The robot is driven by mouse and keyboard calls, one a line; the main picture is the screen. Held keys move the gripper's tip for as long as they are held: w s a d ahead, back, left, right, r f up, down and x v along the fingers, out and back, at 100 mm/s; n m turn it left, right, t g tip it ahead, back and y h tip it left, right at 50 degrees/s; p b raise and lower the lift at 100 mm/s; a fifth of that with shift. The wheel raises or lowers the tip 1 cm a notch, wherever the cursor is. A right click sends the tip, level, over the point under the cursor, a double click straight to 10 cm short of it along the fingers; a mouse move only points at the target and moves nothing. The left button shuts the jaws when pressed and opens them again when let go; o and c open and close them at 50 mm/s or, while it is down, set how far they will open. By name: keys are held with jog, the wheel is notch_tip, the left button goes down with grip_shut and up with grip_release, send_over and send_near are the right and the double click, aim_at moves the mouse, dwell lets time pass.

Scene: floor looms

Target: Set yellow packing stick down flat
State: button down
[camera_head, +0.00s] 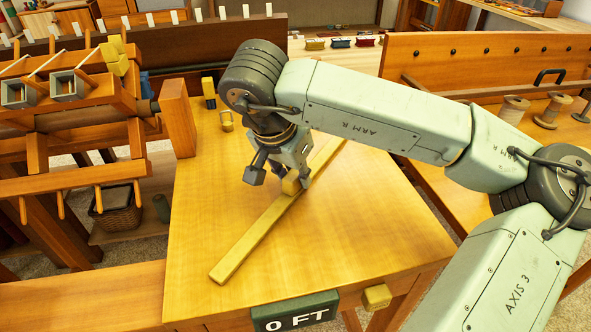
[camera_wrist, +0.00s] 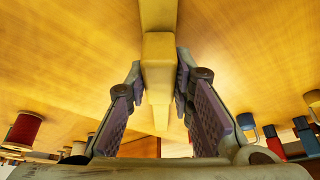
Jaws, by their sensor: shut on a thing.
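The yellow packing stick (camera_head: 248,241) is long and thin and runs diagonally along the wooden table top (camera_head: 370,225). Its near end points to the table's front left. It looks level and on or very close to the surface; I cannot tell if it touches everywhere. My gripper (camera_head: 281,180) is shut on the raised block near its middle. In the wrist view the stick (camera_wrist: 158,15) runs between the two fingers (camera_wrist: 160,95), which press on the block's sides. Part of the stick behind my gripper is hidden in the head view.
A small yellow item (camera_head: 226,120) and a yellow-and-black one (camera_head: 208,92) stand at the table's back left. A wooden loom (camera_head: 75,125) is at the left, spools (camera_head: 513,108) at the right. The table's right half is clear.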

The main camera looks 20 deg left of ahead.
jog(key=shift+f, duration=0.15)
jog(key=c, duration=1.4)
grip_release()
jog(key=shift+r, duration=0.35)
jog(key=v, duration=1.1)
jog(key=shift+s+r+b, duration=0.15)
jog(key=shift+r+b, duration=0.2)
jog(key=shift+b, duration=0.05)
jog(key=shift+a+r, duration=0.1)
